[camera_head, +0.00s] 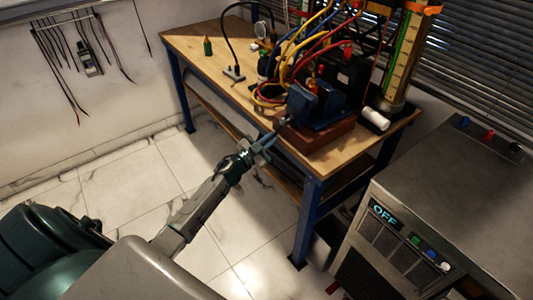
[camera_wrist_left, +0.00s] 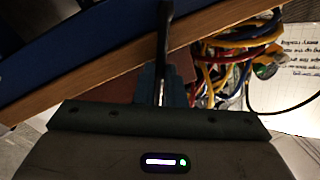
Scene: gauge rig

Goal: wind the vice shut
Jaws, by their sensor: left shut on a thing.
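The blue vice (camera_head: 301,104) stands on a reddish-brown block (camera_head: 318,136) at the front edge of the workbench. How wide its jaws stand apart is hard to tell. My left gripper (camera_head: 274,133) reaches up to the vice's near side, in front of the bench edge. In the left wrist view my gripper (camera_wrist_left: 162,88) is shut on a dark bar, the vice handle (camera_wrist_left: 164,35). The bar runs up between the fingers. The handle's far parts and the screw are mostly hidden in the head view. My right gripper is not in view.
The wooden workbench (camera_head: 212,66) carries a tangle of coloured hoses (camera_head: 300,60), a small green bottle (camera_head: 208,47) and a white cylinder (camera_head: 375,118). A grey cabinet marked OFF (camera_head: 440,215) stands at the right. The floor left of the bench is clear.

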